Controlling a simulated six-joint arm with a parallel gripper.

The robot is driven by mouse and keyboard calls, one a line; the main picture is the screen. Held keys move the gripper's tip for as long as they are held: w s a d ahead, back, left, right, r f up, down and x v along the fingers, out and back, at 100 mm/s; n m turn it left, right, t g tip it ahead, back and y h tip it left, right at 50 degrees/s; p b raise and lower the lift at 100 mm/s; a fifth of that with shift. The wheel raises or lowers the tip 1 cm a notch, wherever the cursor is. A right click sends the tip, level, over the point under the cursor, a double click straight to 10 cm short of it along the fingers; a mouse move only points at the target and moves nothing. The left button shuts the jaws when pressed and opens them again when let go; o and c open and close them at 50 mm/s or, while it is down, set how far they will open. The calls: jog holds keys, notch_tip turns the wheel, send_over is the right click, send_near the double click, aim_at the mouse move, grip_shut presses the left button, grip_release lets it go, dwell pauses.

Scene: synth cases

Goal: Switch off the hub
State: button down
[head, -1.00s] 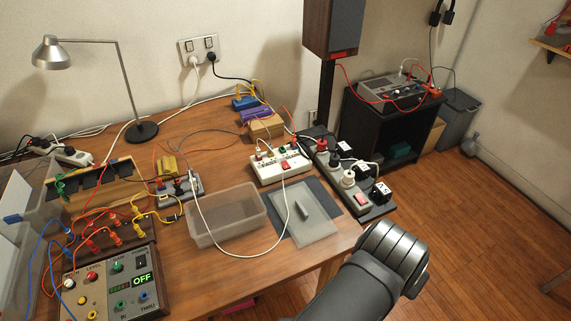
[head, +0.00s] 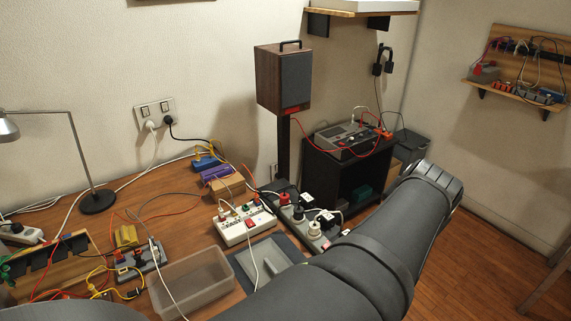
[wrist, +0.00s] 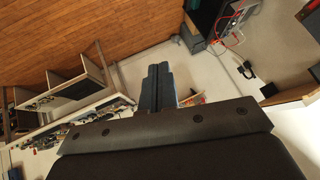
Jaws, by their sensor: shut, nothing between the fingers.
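I cannot tell for sure which device is the hub. A white block with plugs and a red switch (head: 243,224) lies on the table. Behind it to the right is a dark grey strip with plugs (head: 300,216), its front end partly behind my arm. A small grey box with cables (head: 140,264) lies further left. My gripper's two dark fingers show in the wrist view (wrist: 158,72), pressed together with nothing between them. In the head view my arm crosses the front and the fingertips do not show.
A clear plastic bin (head: 194,283) and a dark mat (head: 247,271) lie in front of the white block. A speaker (head: 283,78) stands behind the table. A black cabinet (head: 338,177) with a grey device on top stands to the right. Loose cables cross the table.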

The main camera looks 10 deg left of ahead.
jog(key=w+a+n+y, duration=0.1)
jog(key=w+a+n, duration=0.1)
jog(key=w, duration=0.6)
jog(key=n+g+y, duration=0.4)
jog(key=n+g, duration=0.1)
jog(key=n, duration=1)
send_over(247, 221)
jog(key=s+d, duration=0.3)
jog(key=d, duration=0.1)
notch_tip(247, 221, down, 17)
jog(key=shift+s+a, duration=0.15)
jog(key=shift+a, duration=0.1)
jog(key=x, duration=1.4)
jog(key=shift+s+d+f, duration=0.1)
jog(key=shift+s+d, duration=0.1)
jog(key=shift+d, duration=0.2)
